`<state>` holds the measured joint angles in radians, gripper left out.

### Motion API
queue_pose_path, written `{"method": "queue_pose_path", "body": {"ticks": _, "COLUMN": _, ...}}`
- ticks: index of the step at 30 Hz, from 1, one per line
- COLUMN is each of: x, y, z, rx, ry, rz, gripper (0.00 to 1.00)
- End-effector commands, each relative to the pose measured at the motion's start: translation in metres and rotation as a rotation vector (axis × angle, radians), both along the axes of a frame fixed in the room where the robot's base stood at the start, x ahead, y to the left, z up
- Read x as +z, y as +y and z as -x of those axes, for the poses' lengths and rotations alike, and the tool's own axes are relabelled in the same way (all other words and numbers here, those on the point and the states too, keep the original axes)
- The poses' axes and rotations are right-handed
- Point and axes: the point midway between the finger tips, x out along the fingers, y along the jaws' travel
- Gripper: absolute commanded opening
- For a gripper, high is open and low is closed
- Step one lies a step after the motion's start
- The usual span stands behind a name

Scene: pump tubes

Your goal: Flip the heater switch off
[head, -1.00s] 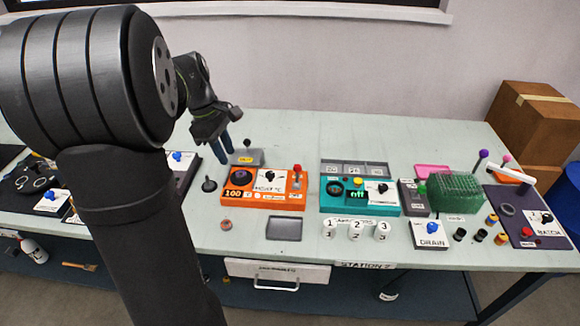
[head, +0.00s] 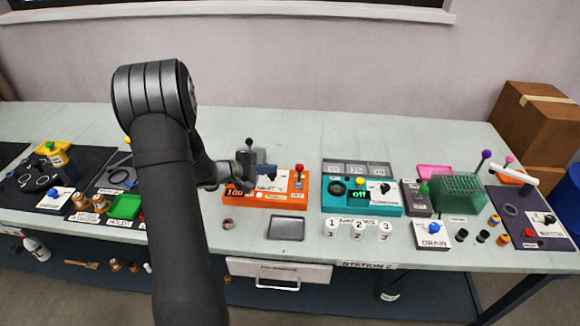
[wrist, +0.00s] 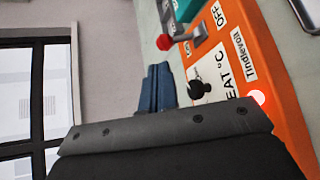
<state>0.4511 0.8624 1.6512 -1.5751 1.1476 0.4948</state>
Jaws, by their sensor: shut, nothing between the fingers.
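The orange heater box (head: 240,201) stands on the bench left of the teal box and shows a "100" display. A red light (wrist: 257,97) glows on the box. My gripper (head: 267,170) is over the box. Its blue fingers (wrist: 157,86) are together and empty, beside the black toggle; contact cannot be told.
The teal box (head: 330,208) with an "off" display stands to the right. A grey tray (head: 286,229) lies in front of the heater box.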

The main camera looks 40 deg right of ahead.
Motion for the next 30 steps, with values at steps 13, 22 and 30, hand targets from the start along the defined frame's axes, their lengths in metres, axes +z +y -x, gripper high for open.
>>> {"method": "queue_pose_path", "body": {"ticks": 13, "x": -0.023, "y": 0.002, "z": -0.017, "rx": 0.100, "ry": -0.081, "rz": 0.057, "gripper": 0.00}}
{"method": "queue_pose_path", "body": {"ticks": 22, "x": -0.025, "y": -0.003, "z": -0.016, "rx": 0.097, "ry": -0.080, "rz": 0.057, "gripper": 0.00}}
{"method": "queue_pose_path", "body": {"ticks": 30, "x": -0.037, "y": -0.045, "z": -0.013, "rx": 0.094, "ry": -0.079, "rz": 0.057, "gripper": 0.00}}
